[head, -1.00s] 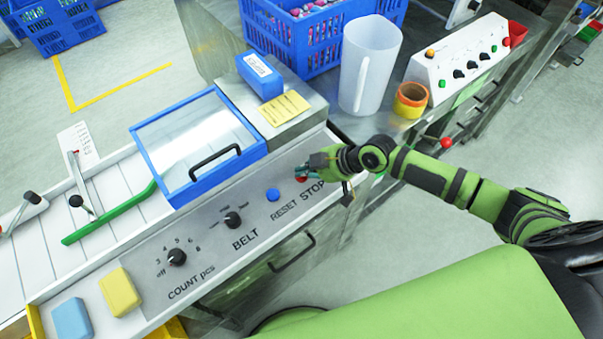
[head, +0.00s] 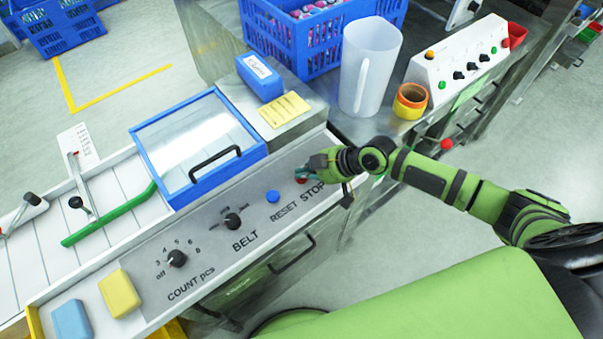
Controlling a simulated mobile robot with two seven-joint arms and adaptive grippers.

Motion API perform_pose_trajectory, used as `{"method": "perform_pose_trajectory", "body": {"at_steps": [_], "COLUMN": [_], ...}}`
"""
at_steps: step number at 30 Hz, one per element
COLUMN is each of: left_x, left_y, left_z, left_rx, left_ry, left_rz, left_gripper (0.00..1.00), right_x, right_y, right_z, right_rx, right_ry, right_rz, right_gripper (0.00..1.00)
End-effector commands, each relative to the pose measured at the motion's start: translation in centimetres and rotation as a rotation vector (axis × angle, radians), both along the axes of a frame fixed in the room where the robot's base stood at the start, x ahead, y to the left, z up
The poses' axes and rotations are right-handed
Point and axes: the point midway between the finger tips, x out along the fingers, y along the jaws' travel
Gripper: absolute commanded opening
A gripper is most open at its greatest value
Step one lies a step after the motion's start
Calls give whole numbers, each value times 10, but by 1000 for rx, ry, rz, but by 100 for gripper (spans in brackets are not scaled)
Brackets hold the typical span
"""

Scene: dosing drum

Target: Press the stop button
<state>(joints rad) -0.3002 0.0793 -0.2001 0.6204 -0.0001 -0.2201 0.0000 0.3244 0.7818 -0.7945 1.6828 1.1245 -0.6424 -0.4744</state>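The red stop button (head: 301,181) sits on the grey control panel, above the word STOP, and is partly covered by my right gripper. My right gripper (head: 308,172) reaches in from the right with its fingertips at the button. I cannot tell whether they touch it, or whether the small fingers are open or shut. The blue reset button (head: 273,196) is just left of the stop button. My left gripper is not in view.
The panel (head: 205,232) also carries a belt knob (head: 232,220) and a count knob (head: 177,258). A blue-framed clear lid (head: 196,146) with a black handle lies behind it.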

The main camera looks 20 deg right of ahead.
Motion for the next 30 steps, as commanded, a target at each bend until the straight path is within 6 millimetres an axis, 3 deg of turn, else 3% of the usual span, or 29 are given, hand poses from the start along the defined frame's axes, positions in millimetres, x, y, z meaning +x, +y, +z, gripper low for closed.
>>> {"method": "perform_pose_trajectory", "body": {"at_steps": [4,17,30], "left_x": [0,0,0], "left_y": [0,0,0], "left_z": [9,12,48], "left_rx": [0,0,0], "left_ry": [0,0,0], "left_rz": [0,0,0], "left_gripper": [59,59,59], "right_x": [0,0,0], "right_y": [0,0,0], "right_z": [11,14,57], "right_rx": [0,0,-1], "right_ry": [0,-2,-2], "right_rz": [0,0,1], "right_gripper": [0,0,0]}}
